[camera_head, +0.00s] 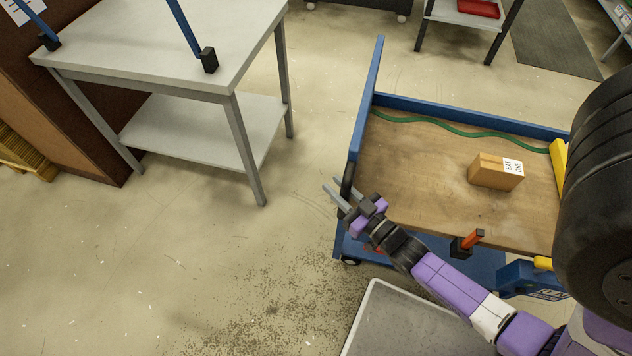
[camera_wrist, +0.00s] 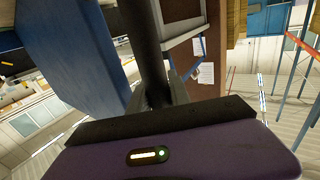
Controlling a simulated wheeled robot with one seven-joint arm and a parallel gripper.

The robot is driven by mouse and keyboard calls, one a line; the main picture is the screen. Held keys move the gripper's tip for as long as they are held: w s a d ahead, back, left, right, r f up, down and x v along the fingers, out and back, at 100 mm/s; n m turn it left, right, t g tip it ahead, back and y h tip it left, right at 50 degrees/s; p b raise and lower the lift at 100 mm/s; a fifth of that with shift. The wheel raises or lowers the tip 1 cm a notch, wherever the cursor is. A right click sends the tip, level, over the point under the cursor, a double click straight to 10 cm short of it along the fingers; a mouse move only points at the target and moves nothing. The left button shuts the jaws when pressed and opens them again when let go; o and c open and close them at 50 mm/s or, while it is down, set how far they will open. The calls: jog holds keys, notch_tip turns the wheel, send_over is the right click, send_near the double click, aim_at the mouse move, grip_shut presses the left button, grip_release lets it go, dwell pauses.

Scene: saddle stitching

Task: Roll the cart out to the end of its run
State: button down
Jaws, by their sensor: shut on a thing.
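The cart has a wooden deck (camera_head: 420,170) with a blue raised rim (camera_head: 460,115), on the right of the head view. A black upright handle (camera_head: 347,180) is at its left end. My gripper (camera_head: 331,184) is at this handle, low at the cart's near left corner. In the wrist view, the black handle (camera_wrist: 146,45) runs down between the two fingers (camera_wrist: 158,92), and the gripper is shut on it. The cart's blue side (camera_wrist: 75,60) fills the left of that view. The far right of the cart is hidden behind my own body.
A cardboard box (camera_head: 490,172) and a green cord (camera_head: 450,125) lie on the deck. An orange-handled lever (camera_head: 473,239) is at its near edge. A grey table (camera_head: 160,45) stands left, with bare floor (camera_head: 300,170) between. A grey platform (camera_head: 400,325) is in front.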

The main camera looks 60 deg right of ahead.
jog(key=s+d, duration=0.1)
jog(key=s, duration=0.7)
jog(key=shift+s+d, duration=0.15)
jog(key=shift+d, duration=0.15)
jog(key=c, duration=1.2)
grip_release()
jog(key=shift+b, duration=0.3)
jog(key=b+v, duration=0.1)
jog(key=v, duration=0.6)
jog(key=shift+s+b, duration=0.3)
jog(key=shift+s, duration=0.1)
jog(key=shift+a, duration=0.15)
